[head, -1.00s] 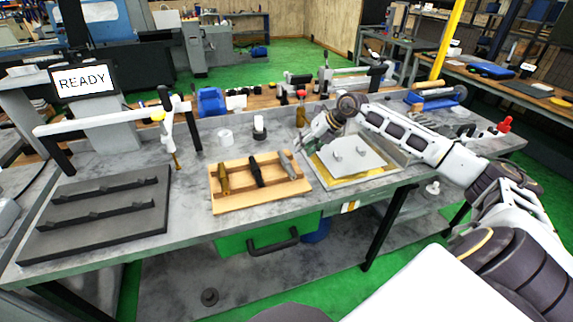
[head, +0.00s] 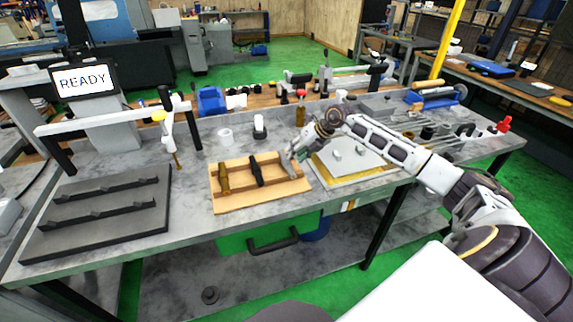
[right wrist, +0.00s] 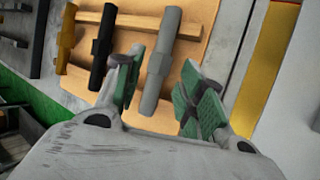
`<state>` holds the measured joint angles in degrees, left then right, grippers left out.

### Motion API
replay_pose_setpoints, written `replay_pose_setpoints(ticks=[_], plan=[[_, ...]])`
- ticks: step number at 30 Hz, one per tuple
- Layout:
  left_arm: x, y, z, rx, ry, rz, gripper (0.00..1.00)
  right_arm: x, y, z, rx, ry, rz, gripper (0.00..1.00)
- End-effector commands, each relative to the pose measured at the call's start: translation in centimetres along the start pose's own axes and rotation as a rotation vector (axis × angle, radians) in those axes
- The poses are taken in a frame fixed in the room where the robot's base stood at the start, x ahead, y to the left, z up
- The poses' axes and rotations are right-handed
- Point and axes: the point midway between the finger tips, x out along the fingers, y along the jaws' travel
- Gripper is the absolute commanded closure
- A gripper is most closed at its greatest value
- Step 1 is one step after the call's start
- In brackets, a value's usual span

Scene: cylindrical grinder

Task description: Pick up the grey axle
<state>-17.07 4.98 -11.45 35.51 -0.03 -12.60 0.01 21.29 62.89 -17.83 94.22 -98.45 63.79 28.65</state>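The grey axle (right wrist: 160,65) lies across the wooden rack (head: 262,199), the rightmost of three axles. In the head view the grey axle (head: 289,168) shows at the right end of the rack, partly covered by my right gripper (head: 294,155). In the right wrist view my right gripper (right wrist: 160,95) is open, its green-padded fingers on either side of the grey axle's near end. I cannot tell whether the pads touch it. A black axle (head: 256,171) lies in the middle and a brass axle (head: 223,178) at the left. My left gripper is not in view.
A dark fixture plate (head: 95,215) lies at the left of the table below a READY screen (head: 83,79). A tray with a grey plate (head: 345,155) stands right of the rack.

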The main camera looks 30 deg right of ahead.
Motion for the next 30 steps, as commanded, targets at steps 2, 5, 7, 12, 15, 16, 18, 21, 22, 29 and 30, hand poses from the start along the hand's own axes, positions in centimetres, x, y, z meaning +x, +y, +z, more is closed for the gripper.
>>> replay_pose_setpoints(ticks=[2,5,7,12,15,16,18,21,22,29,30], plan=[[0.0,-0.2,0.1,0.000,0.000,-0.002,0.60,0.0,0.0,0.0,0.000,0.000,0.000,0.61],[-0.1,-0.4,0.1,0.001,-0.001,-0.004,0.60,0.2,0.0,0.0,0.000,0.000,0.000,0.61],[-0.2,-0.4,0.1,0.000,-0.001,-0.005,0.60,0.4,0.0,0.0,0.001,0.000,0.001,0.61],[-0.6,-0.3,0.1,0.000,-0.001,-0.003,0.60,1.5,0.1,-0.1,0.001,0.001,0.003,0.61],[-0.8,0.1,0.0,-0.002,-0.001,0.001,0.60,2.3,0.0,-0.1,0.002,0.000,0.002,0.61],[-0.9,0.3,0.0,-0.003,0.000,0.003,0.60,2.5,0.0,-0.2,0.002,0.001,0.002,0.61],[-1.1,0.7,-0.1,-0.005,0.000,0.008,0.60,3.1,0.0,-0.2,0.001,0.001,0.003,0.61],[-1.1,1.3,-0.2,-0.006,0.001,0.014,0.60,3.9,-0.1,-0.2,0.002,0.000,0.002,0.61],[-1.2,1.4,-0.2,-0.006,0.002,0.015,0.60,4.2,0.0,-0.2,0.002,0.000,0.003,0.61],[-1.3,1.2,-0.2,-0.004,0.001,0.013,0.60,5.2,-0.1,-0.2,0.000,0.000,0.000,0.61],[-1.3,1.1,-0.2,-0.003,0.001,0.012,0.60,5.2,-0.1,-0.2,0.000,0.000,0.000,0.61]])
